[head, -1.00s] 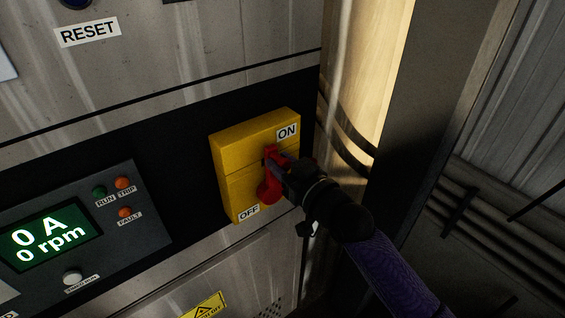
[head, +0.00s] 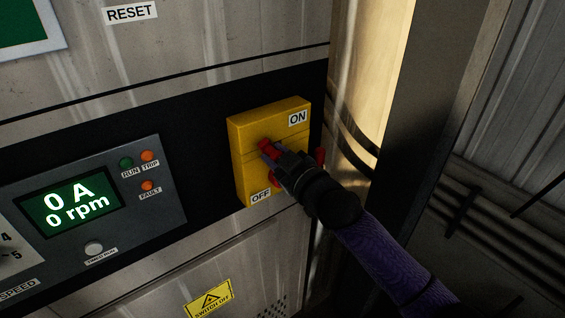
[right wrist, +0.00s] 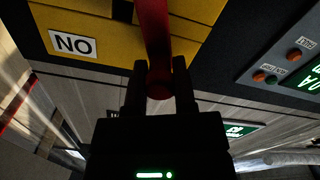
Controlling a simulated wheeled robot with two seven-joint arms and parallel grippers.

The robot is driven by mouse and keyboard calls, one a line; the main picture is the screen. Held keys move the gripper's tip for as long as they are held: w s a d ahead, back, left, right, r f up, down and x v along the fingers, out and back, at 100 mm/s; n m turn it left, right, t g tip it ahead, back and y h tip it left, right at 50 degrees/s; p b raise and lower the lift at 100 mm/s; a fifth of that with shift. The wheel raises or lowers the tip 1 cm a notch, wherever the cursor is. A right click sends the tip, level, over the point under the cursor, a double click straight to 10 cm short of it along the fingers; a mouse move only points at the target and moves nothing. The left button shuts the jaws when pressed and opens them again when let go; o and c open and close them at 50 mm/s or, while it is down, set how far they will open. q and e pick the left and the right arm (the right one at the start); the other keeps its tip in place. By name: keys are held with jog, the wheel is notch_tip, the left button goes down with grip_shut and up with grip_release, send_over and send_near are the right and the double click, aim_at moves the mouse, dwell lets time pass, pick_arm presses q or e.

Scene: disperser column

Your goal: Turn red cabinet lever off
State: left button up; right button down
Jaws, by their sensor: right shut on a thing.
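The yellow switch box (head: 245,125) sits on the cabinet's black band in the head view, with an ON label (head: 298,118) at its upper right and an OFF label (head: 261,195) at its lower left. The red lever (head: 267,146) is on its front, partly hidden by my right gripper (head: 276,158). In the right wrist view, the lever (right wrist: 153,30) runs down between both fingers of my right gripper (right wrist: 160,78), its rounded end between them. This gripper is shut on the lever. My left gripper is not in view.
A control panel with a green display (head: 72,207) reading 0 A and 0 rpm is left of the box. A yellow warning sign (head: 209,298) is below.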

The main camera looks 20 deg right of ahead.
jog(key=shift+s+a+f+n, duration=0.3)
jog(key=shift+a+f+n, duration=0.15)
jog(key=shift+a+n, duration=0.45)
jog(key=shift+s+a+f+n, duration=0.2)
jog(key=shift+a+f+n, duration=0.3)
jog(key=shift+n, duration=0.5)
jog(key=s+a+f+n+b, duration=0.1)
jog(key=a+f+n+b, duration=0.2)
jog(key=f+n, duration=0.5)
jog(key=shift+n+b, duration=0.6)
jog(key=shift+n, duration=0.2)
jog(key=shift+s+a+f, duration=0.1)
jog(key=shift+c, duration=2.1)
grip_release()
